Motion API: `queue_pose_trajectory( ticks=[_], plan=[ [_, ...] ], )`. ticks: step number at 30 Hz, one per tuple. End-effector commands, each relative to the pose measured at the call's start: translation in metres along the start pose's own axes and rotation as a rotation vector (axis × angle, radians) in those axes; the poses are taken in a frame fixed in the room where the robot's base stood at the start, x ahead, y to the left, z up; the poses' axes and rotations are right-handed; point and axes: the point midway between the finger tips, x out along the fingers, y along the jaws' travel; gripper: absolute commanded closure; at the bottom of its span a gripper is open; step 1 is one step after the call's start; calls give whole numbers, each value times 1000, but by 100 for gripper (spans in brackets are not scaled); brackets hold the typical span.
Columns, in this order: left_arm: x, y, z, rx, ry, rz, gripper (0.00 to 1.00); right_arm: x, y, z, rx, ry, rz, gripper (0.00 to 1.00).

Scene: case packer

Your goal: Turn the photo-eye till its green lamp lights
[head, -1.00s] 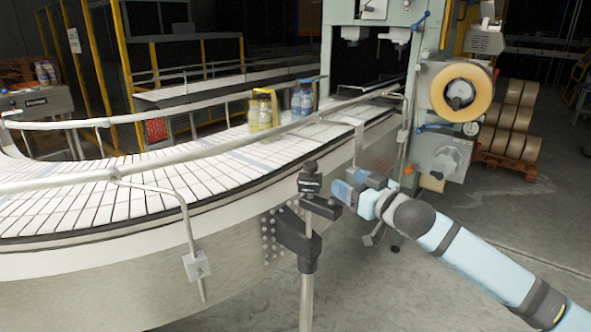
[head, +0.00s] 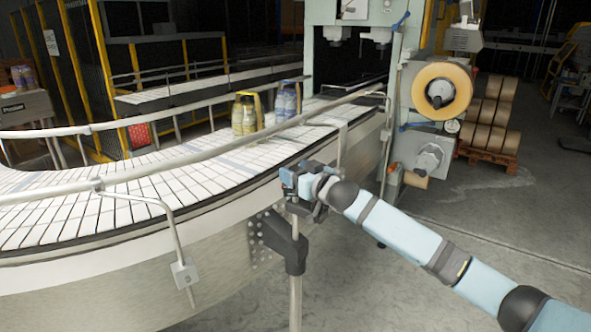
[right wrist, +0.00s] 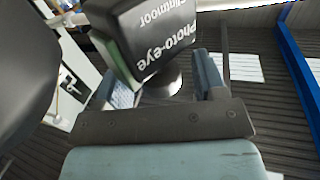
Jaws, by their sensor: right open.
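The photo-eye (right wrist: 150,42) is a dark box with white lettering, large in the right wrist view, with a greenish strip along its left side. My right gripper (right wrist: 166,88) is open, its blue fingers on either side of the lower part of the photo-eye; I cannot tell whether they touch it. In the head view my right gripper (head: 292,180) is at the top of the photo-eye's post (head: 295,290) and hides most of the photo-eye. I cannot make out a lamp or whether one is lit. My left gripper is not in view.
The curved white conveyor (head: 150,195) with its guide rail runs just behind the post. The case packer with a tape roll (head: 441,91) stands behind to the right.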

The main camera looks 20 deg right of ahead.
Motion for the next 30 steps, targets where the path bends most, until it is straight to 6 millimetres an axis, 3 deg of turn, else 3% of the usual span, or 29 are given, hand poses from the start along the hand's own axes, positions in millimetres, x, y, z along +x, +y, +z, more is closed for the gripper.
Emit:
queue_pose_trajectory(
  ticks=[10, 17, 30],
  plan=[
    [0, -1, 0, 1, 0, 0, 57, 5, 0, 0, -1, 0, 0, 36],
    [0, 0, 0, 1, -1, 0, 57, 4, 0, 0, -1, 0, 0, 84],
    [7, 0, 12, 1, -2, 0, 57, 5, -3, 4, 6, 2, 104, 84]
  ],
)
